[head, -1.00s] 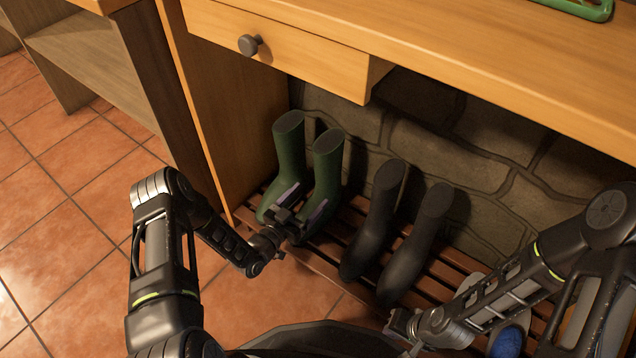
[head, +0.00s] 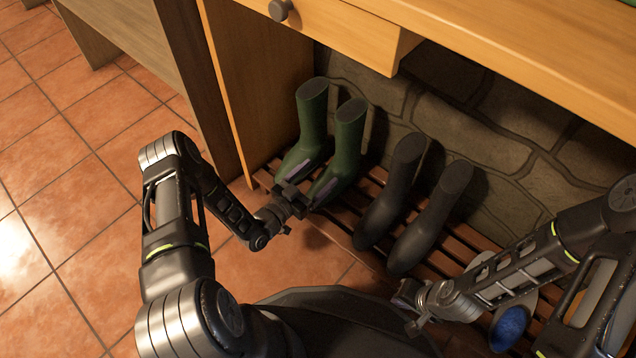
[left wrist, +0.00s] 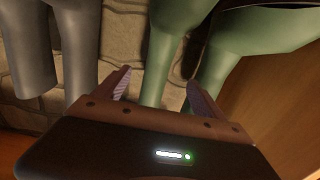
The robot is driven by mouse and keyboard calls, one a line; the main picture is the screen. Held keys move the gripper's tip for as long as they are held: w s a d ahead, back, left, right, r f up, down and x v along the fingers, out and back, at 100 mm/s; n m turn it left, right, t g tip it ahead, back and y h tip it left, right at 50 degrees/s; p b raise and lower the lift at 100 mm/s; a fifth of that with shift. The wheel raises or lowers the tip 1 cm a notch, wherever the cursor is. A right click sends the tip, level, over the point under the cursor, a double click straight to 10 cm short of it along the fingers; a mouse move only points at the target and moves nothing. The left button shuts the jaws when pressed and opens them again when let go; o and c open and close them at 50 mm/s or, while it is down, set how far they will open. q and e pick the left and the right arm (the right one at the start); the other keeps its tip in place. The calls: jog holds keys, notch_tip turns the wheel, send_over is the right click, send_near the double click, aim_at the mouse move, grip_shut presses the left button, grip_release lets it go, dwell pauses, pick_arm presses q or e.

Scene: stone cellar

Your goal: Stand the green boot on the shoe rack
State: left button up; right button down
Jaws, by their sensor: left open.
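Two green boots stand upright side by side on the slatted brown shoe rack (head: 455,240) in the head view: a left one (head: 312,115) against the wooden side panel and a right one (head: 347,140). Their toes point toward me. My left gripper (head: 313,181) is open at the toes, its fingers spread in front of the boots. In the left wrist view, one green boot (left wrist: 168,45) shows beyond the gap between the open fingers (left wrist: 160,92), and the other green boot (left wrist: 245,40) is to the right. My right gripper (head: 406,306) is low near the rack's front; its jaws are unclear.
Two dark boots (head: 402,180) (head: 445,205) stand just right of the green ones. A blue item (head: 510,326) lies partly hidden under my right arm. The drawer (head: 335,30) and worktop overhang the rack; a stone wall is behind. Tiled floor is open at left.

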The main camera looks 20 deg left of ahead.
pick_arm(q)
jog(key=shift+d+f, duration=0.15)
jog(key=shift+d, duration=0.2)
jog(key=s+d+f+n+g, duration=0.1)
jog(key=s+d+g, duration=0.1)
jog(key=s+d+f+n+g+y, duration=0.1)
jog(key=s+d+f+g, duration=0.1)
jog(key=s+d+g, duration=0.1)
jog(key=s+d+f+n+g+y, duration=0.1)
jog(key=s+d+f+g, duration=0.1)
jog(key=s+d+g, duration=0.1)
jog(key=shift+s+n, duration=0.2)
jog(key=shift+n, duration=0.2)
jog(key=s+d+n+g, duration=0.1)
jog(key=s+d+g, duration=0.1)
jog(key=s, duration=0.6)
jog(key=s+d+r+n+g+y, duration=0.1)
jog(key=s+g, duration=0.3)
jog(key=s, duration=0.5)
jog(key=shift+d+n+g, duration=0.35)
jog(key=shift+n+g, duration=0.05)
